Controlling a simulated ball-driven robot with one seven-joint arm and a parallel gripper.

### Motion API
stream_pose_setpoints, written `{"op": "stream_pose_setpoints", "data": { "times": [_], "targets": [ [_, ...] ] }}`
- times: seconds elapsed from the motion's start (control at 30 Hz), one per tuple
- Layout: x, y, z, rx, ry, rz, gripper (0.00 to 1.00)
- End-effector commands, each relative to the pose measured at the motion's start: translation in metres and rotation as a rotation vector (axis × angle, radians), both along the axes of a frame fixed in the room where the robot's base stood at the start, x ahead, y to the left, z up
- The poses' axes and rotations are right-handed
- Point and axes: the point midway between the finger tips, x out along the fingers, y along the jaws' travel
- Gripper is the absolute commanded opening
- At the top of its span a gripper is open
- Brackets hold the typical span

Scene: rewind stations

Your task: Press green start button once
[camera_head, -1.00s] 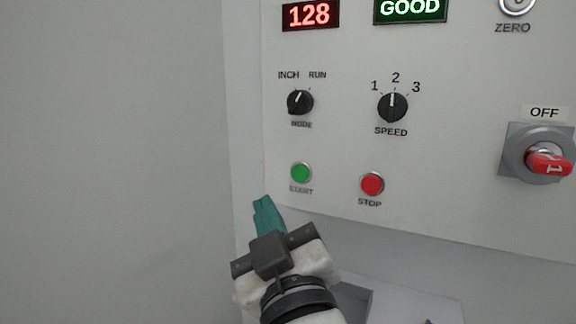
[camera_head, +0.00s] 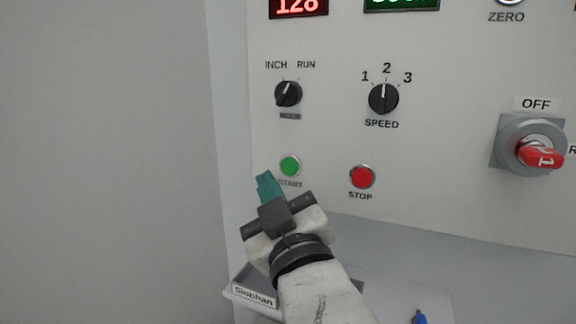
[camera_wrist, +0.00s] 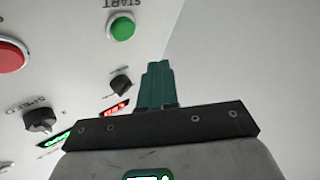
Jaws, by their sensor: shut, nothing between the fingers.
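The green start button (camera_head: 290,166) sits low on the left of the pale control panel, with the START label partly covered by my gripper. My gripper (camera_head: 264,176) has teal fingers, shut and empty, just below and left of the button in the head view. I cannot tell from that view how far the tips stand from the panel. In the wrist view the green button (camera_wrist: 122,27) shows above and left of the teal fingertips (camera_wrist: 159,66), apart from them.
The red stop button (camera_head: 362,176) is right of the start button. Above are the mode knob (camera_head: 288,93) and speed knob (camera_head: 384,98). A red rotary switch (camera_head: 540,152) is at right. Below is a grey tray labelled "Siobhan" (camera_head: 254,297). A plain wall fills the left.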

Motion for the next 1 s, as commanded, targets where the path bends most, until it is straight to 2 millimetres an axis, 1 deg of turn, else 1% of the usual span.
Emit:
{"op": "stream_pose_setpoints", "data": {
  "times": [0.03, 0.2, 0.4, 1.0],
  "targets": [
    [0.007, -0.004, 0.0, 0.001, 0.001, -0.002, 0.0],
    [0.025, -0.01, 0.001, 0.001, 0.0, -0.002, 0.0],
    [0.036, -0.013, 0.0, 0.001, 0.002, -0.001, 0.0],
    [0.037, -0.014, 0.0, 0.001, 0.001, -0.001, 0.0]
  ]
}}
